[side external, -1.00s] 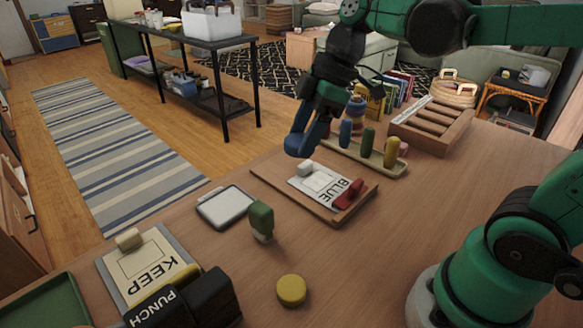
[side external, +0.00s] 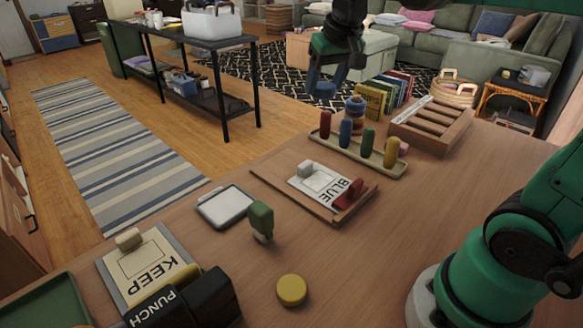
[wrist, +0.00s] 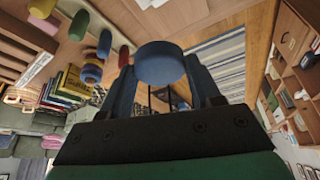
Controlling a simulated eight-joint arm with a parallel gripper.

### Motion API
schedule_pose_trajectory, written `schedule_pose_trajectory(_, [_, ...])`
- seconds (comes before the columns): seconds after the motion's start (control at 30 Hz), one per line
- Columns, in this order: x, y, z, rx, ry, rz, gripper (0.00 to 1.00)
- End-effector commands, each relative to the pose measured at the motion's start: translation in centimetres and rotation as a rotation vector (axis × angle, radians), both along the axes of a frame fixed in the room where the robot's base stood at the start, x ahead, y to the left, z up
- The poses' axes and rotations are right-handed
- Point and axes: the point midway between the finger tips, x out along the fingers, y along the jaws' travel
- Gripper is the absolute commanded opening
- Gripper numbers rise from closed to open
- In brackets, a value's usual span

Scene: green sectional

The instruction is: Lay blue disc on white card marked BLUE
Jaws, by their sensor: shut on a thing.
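The blue disc (side external: 325,91) is held between the fingertips of my gripper (side external: 333,80), high above the far side of the table in the side view. The disc also shows in the wrist view (wrist: 160,63), with my gripper's dark fingers (wrist: 160,88) on either side of it. The white card marked BLUE (side external: 318,181) lies on a wooden board (side external: 270,184) at mid-table, nearer the camera and below the disc. A pale block (side external: 305,168) and a red piece (side external: 350,193) sit at the card's two ends. The disc is well apart from the card.
A tray (side external: 376,165) of several coloured pegs stands behind the card, beside a slotted wooden rack (side external: 432,126). A green-topped stamp (side external: 261,220), a white-topped pad (side external: 226,206), a yellow disc (side external: 291,290) and the KEEP board (side external: 145,262) lie nearer.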

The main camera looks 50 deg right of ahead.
Motion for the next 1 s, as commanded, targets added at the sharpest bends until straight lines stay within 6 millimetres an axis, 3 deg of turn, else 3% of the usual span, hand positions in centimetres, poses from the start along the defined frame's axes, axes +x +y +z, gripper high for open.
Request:
schedule_pose_trajectory(0.7, [-0.1, -0.4, -13.8, 0.0, 0.0, -0.014, 0.08])
schedule_pose_trajectory(1.0, [-0.1, -0.4, -16.2, 0.0, 0.0, -0.014, 0.08])
